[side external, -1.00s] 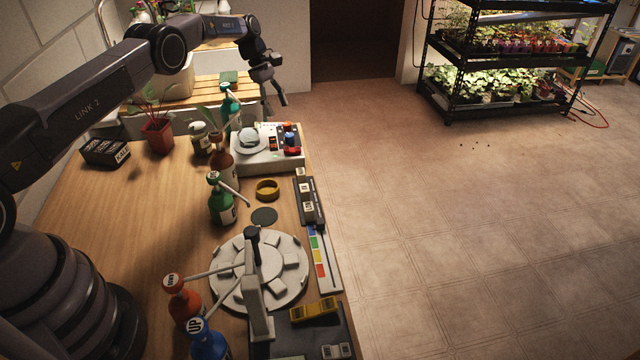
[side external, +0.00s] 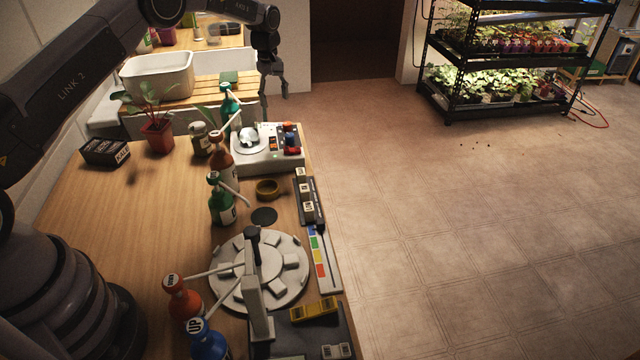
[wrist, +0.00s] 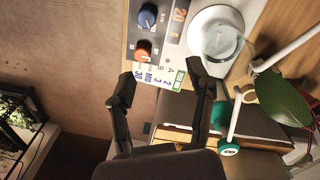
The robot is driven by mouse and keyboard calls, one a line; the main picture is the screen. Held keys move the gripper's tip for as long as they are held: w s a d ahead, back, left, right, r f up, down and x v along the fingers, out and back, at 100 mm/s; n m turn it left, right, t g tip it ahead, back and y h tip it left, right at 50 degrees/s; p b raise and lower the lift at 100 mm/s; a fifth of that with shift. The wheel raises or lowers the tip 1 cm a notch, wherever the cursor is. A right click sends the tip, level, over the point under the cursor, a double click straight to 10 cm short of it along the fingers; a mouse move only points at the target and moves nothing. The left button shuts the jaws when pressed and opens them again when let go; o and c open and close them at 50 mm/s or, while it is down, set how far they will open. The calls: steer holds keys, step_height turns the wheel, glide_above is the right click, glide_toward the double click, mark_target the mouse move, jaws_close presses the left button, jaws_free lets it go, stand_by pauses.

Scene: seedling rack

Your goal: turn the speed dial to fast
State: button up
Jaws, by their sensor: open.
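A white machine (side external: 268,163) with a round plate stands at the bench's far end. Its panel carries an orange dial (side external: 288,126), a blue dial (side external: 292,139) and a red knob (side external: 292,150). My gripper (side external: 275,97) is open, empty and points down just beyond the machine's far edge. Its fingers (wrist: 161,74) are apart from the dials, nearest the orange one.
A clear dish (wrist: 221,40) sits on the machine's plate. A green-capped bottle (side external: 228,100) with a long spout stands close to the machine's left. A labelled card (wrist: 158,76) lies near the orange dial. Open floor lies right of the bench.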

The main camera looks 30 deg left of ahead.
mark_target(289, 135)
steer(key=s+d+r+m+t+y, duration=0.2)
steer(key=s+d+m+t, duration=0.15)
steer(key=d+m, duration=0.35)
steer(key=shift+m+g, duration=0.25)
steer(key=shift+m, duration=0.35)
steer(key=x, duration=0.4)
steer(key=a+x, duration=0.1)
steer(key=x, duration=0.8)
steer(key=shift+a+f, duration=0.25)
steer(key=shift+a, duration=0.05)
jaws_close()
